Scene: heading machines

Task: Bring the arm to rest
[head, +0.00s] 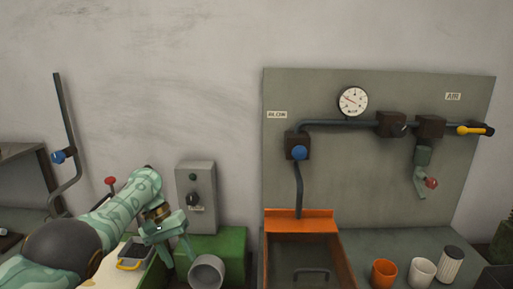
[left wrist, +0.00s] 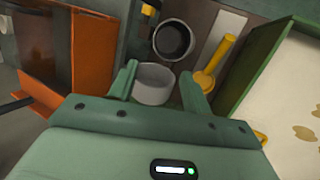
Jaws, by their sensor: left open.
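My left arm reaches in from the left in the head view. Its green left gripper (head: 168,240) points down beside a grey cup (head: 207,272). In the left wrist view the two fingers of the gripper (left wrist: 157,84) stand apart. A pale grey cup (left wrist: 153,88) shows in the gap between them; I cannot tell whether it touches a finger, but the jaws are not closed on it. My right gripper and arm are in neither view.
An orange bin (head: 301,215) stands right of the gripper, with orange (head: 383,273) and white (head: 421,272) cups farther right. A grey control box (head: 196,197) stands behind. The left wrist view shows a dark-mouthed cup (left wrist: 174,40), yellow scoop (left wrist: 214,66) and green-edged tray (left wrist: 262,66).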

